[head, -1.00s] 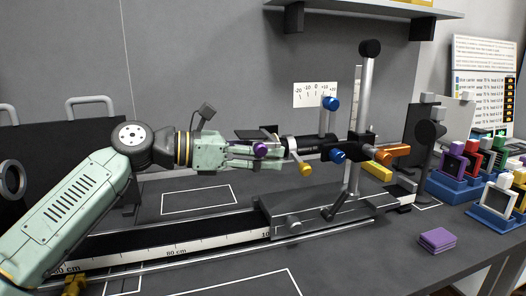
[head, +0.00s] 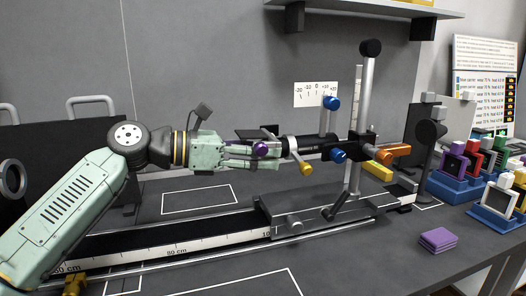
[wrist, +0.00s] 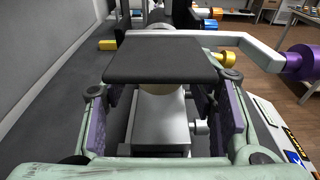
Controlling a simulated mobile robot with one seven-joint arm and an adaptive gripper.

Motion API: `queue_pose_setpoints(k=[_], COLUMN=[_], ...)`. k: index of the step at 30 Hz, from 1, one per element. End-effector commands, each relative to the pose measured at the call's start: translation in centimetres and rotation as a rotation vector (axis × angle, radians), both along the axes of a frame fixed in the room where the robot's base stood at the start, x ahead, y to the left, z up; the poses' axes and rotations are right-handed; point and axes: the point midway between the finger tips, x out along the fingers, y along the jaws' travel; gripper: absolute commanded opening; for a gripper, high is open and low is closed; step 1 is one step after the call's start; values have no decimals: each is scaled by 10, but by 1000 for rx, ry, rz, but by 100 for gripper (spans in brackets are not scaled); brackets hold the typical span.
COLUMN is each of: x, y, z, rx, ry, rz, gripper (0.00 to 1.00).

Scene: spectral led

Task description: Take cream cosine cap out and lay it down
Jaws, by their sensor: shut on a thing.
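My gripper (head: 278,151) lies level from the left, its fingers at the near end of a black tube (head: 325,146) on the post. In the wrist view its two fingers (wrist: 164,105) stand either side of a cream round piece, seemingly the cosine cap (wrist: 166,91), and are shut on it. A black plate (wrist: 157,60) hides most of the cap in the wrist view. In the head view the fingers cover the cap, so I cannot tell whether it still touches the tube.
A purple knob (head: 260,149) and a yellow knob (head: 305,168) stand close around the fingers. The carriage (head: 322,210) and scaled rail (head: 170,252) lie below. A purple block (head: 437,239) lies at right. Outlined bench areas (head: 199,200) are clear.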

Motion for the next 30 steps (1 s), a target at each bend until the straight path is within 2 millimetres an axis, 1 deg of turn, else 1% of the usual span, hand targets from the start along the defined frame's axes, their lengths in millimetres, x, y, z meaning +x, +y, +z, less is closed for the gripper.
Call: queue_pose_setpoints(k=[21, 30], x=[-7, -7], y=[21, 23], z=[0, 0], rx=[-1, 0], ry=[-1, 0], rz=[1, 0], gripper=[18, 18])
